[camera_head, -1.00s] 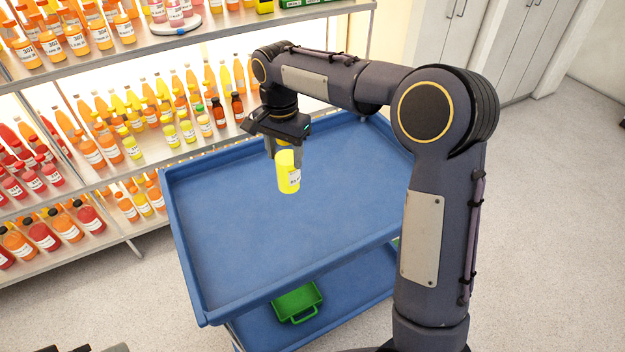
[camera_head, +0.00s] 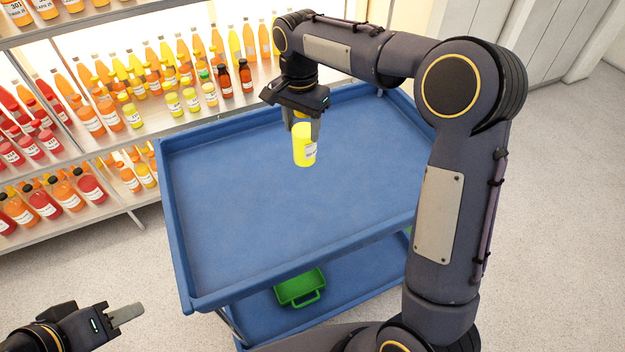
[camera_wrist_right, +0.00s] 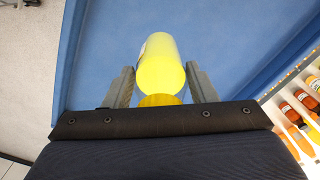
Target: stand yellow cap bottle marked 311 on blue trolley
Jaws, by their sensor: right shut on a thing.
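A bottle with bright yellow contents (camera_head: 303,148) hangs upright from my right gripper (camera_head: 303,124), over the upper tray of the blue trolley (camera_head: 250,215). Its white label faces right, and its number is too small to read. In the right wrist view the bottle (camera_wrist_right: 161,66) and its darker yellow cap (camera_wrist_right: 160,100) sit between the two grey fingers (camera_wrist_right: 160,85). The trolley's upper tray is bare below it. My left gripper (camera_head: 128,315) is at the lower left, apart from the trolley; its opening cannot be made out.
The shelf (camera_head: 150,125) on the left holds many orange, yellow and red bottles, close to the trolley's far left side. A green crate (camera_head: 300,288) sits on the trolley's lower tray. The trolley has a raised rim (camera_head: 172,230).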

